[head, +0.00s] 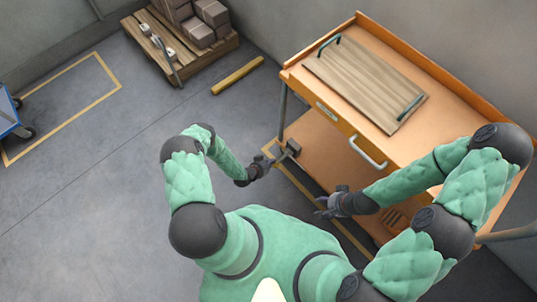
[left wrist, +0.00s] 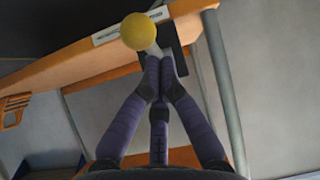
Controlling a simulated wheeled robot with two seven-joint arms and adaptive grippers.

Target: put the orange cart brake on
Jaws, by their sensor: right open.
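The orange cart (head: 345,125) stands at the right in the head view. Its brake is a lever with a yellow ball knob (left wrist: 140,31) and a pale rod on a dark plate (left wrist: 174,58), in the left wrist view. In the head view a grey brake part (head: 290,149) shows at the cart's near left corner. My left gripper (head: 268,162) is beside it. In the left wrist view its fingertips (left wrist: 160,66) are together, at the rod just below the knob; I cannot tell whether they touch it. My right gripper (head: 323,206) is open and empty by the cart's lower side.
A wooden board with dark handles (head: 365,80) lies on the cart's top. A pale handle (head: 368,153) sticks out from its side. A pallet with boxes (head: 180,45) and a yellow floor bar (head: 238,76) are at the back.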

